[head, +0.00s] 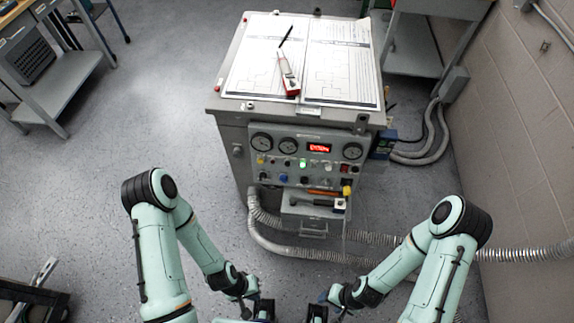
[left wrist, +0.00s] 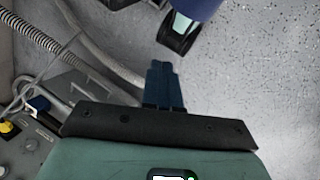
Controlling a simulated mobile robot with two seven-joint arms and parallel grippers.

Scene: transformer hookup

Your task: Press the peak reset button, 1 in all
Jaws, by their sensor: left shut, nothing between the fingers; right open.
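A grey transformer cabinet stands ahead of me with a control panel (head: 300,165) on its front face. The panel has three round gauges, a lit red display (head: 319,148), a lit green lamp (head: 303,162) and several small coloured buttons and knobs. Labels are too small to read, so I cannot tell which is the peak reset button. My left gripper (head: 263,309) is low at the bottom of the head view, well short of the panel. Its fingers (left wrist: 163,84) are shut and empty in the left wrist view. My right gripper (head: 318,312) is beside it, open.
A small shelf (head: 313,209) with tools juts out below the panel. Papers (head: 335,70) and a red-and-white tool (head: 288,75) lie on the cabinet top. Flexible conduits (head: 290,252) run along the floor in front and to the right.

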